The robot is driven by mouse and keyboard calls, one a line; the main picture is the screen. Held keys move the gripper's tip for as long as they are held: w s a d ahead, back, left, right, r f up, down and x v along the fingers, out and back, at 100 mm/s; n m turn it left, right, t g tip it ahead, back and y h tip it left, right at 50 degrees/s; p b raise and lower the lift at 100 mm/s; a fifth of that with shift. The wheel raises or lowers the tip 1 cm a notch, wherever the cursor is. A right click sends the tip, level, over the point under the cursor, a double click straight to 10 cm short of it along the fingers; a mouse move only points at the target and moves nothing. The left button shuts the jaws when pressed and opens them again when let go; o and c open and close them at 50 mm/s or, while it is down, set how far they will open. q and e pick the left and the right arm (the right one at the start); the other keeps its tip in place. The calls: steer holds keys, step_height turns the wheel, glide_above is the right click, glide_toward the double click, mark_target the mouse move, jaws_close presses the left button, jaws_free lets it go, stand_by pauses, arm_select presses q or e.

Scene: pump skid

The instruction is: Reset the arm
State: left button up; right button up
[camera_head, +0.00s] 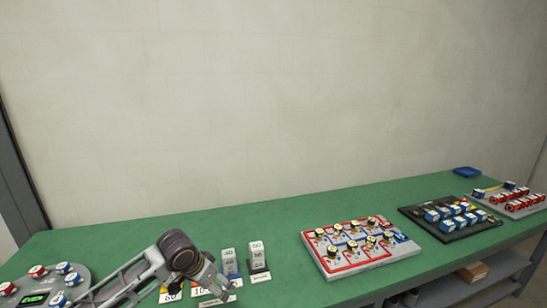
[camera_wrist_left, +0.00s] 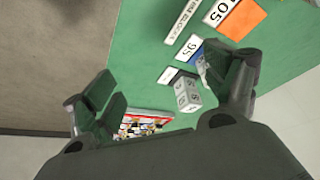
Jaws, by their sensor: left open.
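My left arm comes in from the lower left of the head view. Its gripper (camera_head: 217,284) is above the front part of the green bench (camera_head: 200,231), beside the number cards. In the left wrist view my left gripper (camera_wrist_left: 165,100) shows its two fingers wide apart with nothing held between them. Grey blocks (camera_wrist_left: 187,95) also show beyond the fingers in the left wrist view. My right gripper is in neither view.
A red, white and blue board (camera_head: 340,268) with several knobs lies right of the block stacks. A black tray (camera_head: 467,231) and a grey tray (camera_head: 520,213) lie farther right. A round grey plate (camera_head: 72,284) with an EVEN display is at the left. Bench is clear behind.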

arm_select(q)
steer(key=s+d+f+n, duration=0.1)
steer(key=s+d+f, duration=0.1)
steer(key=s+f, duration=0.35)
steer(key=s+d+f, duration=0.2)
steer(key=s, duration=0.6)
steer(key=s+a+f+n+y, duration=0.2)
steer(key=s+a+f+n, duration=0.1)
steer(key=s+a, duration=0.7)
steer(key=s+d+f+g, duration=0.1)
steer(key=s+f+g, duration=0.15)
steer(key=f, duration=3.05)
steer(key=s+a+f, duration=0.2)
steer(key=s+f, duration=0.8)
steer(key=s, duration=0.1)
steer(key=s+a+f, duration=0.1)
steer(key=s+f, duration=0.8)
steer(key=s, duration=0.3)
steer(key=shift+a+f, duration=0.35)
steer(key=shift+f, duration=0.05)
